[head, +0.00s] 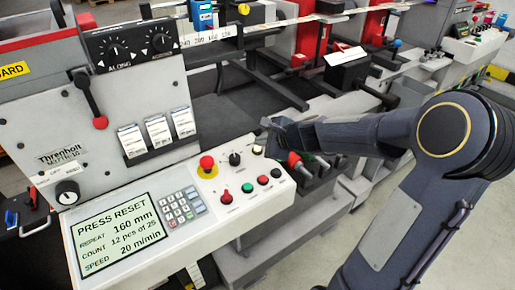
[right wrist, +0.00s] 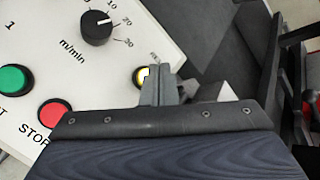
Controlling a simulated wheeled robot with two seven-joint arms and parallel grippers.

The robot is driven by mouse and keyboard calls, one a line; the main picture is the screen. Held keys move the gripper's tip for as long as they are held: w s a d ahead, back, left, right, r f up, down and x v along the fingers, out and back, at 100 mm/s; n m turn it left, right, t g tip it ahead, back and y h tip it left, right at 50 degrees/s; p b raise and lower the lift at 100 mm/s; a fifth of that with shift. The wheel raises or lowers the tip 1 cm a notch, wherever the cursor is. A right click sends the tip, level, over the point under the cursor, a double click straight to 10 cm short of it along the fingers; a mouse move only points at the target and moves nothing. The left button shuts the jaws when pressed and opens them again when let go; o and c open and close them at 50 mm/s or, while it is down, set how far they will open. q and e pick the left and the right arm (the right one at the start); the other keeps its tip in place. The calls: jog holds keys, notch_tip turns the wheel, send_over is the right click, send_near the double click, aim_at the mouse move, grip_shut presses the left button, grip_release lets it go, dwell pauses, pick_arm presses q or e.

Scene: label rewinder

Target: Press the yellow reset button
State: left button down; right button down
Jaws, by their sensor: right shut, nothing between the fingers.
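The yellow reset button (right wrist: 140,75) sits at the right edge of the white control panel in the right wrist view, partly covered by my fingertips. In the head view it is a small pale spot (head: 257,150) near the panel's far right corner. My right gripper (head: 267,133) reaches in from the right, its fingers shut and empty. In the right wrist view the gripper (right wrist: 157,82) has its tips right at the button; I cannot tell whether they touch it. My left gripper is not in view.
The control panel (head: 140,262) has a display (head: 122,235) reading PRESS RESET, a keypad and a red emergency knob (head: 207,165). A speed dial (right wrist: 96,27), a red STOP button (right wrist: 55,114) and a green button (right wrist: 12,79) lie near the reset button. Dark machine rails stand behind.

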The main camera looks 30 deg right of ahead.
jog(key=shift+f, duration=0.15)
dwell(0.7)
jog(key=shift+w+f+b, duration=0.1)
jog(key=shift+f+b, duration=0.2)
jog(key=shift+b, duration=0.15)
jog(key=shift+f+b, duration=0.5)
dwell(0.5)
jog(key=shift+r, duration=0.1)
jog(key=shift+r+p, duration=0.75)
jog(key=shift+r, duration=0.05)
jog(key=r+p, duration=0.2)
jog(key=s+r+p, duration=0.1)
jog(key=r+p, duration=0.1)
jog(key=r, duration=0.1)
dwell(0.5)
